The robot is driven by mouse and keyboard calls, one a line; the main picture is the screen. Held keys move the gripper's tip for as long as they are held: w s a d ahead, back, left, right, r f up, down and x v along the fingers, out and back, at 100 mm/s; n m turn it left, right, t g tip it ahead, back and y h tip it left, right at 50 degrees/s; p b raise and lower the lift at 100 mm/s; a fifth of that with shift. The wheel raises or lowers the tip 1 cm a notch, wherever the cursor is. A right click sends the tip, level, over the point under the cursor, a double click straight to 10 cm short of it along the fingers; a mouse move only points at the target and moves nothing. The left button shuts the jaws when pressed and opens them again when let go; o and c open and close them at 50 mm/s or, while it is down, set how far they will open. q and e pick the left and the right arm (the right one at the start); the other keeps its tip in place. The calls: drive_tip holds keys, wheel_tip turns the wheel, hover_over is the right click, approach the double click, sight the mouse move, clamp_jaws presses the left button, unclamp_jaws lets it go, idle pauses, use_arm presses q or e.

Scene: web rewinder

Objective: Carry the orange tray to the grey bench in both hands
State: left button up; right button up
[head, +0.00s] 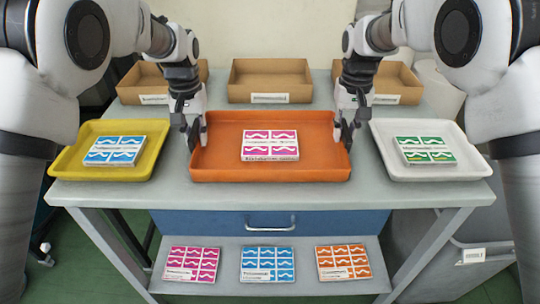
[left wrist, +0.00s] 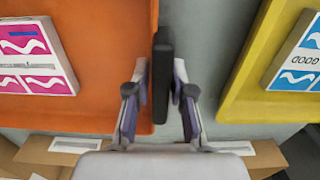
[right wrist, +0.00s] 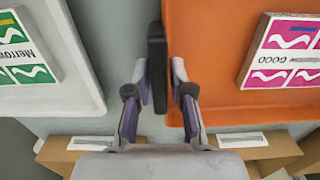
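The orange tray (head: 270,174) sits level in the middle of the grey bench (head: 275,194), with a pink-and-white pack (head: 270,145) in it. My left gripper (head: 197,130) is at its left edge and my right gripper (head: 345,130) at its right edge. In the left wrist view, the fingers stand either side of a black bar (left wrist: 162,75) along the tray's edge, with narrow gaps. The right wrist view shows a similar black bar (right wrist: 157,65) between my right fingers. Both grippers look open around the bars. Fingertip contact is hard to see.
A yellow tray (head: 75,170) with a blue pack stands close on the left, and a white tray (head: 430,171) with a green pack on the right. Several cardboard boxes (head: 268,80) line the back. A blue drawer (head: 225,222) and a lower shelf (head: 215,290) with packs lie below.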

use_arm(q)
drive_tip(key=shift+o, duration=0.6)
drive_tip(key=shift+r, duration=0.2)
use_arm(e)
drive_tip(key=shift+o, duration=0.7)
drive_tip(key=shift+r, duration=0.15)
use_arm(q)
wheel_tip(320, 180, up, 12)
use_arm(e)
wheel_tip(320, 180, up, 12)
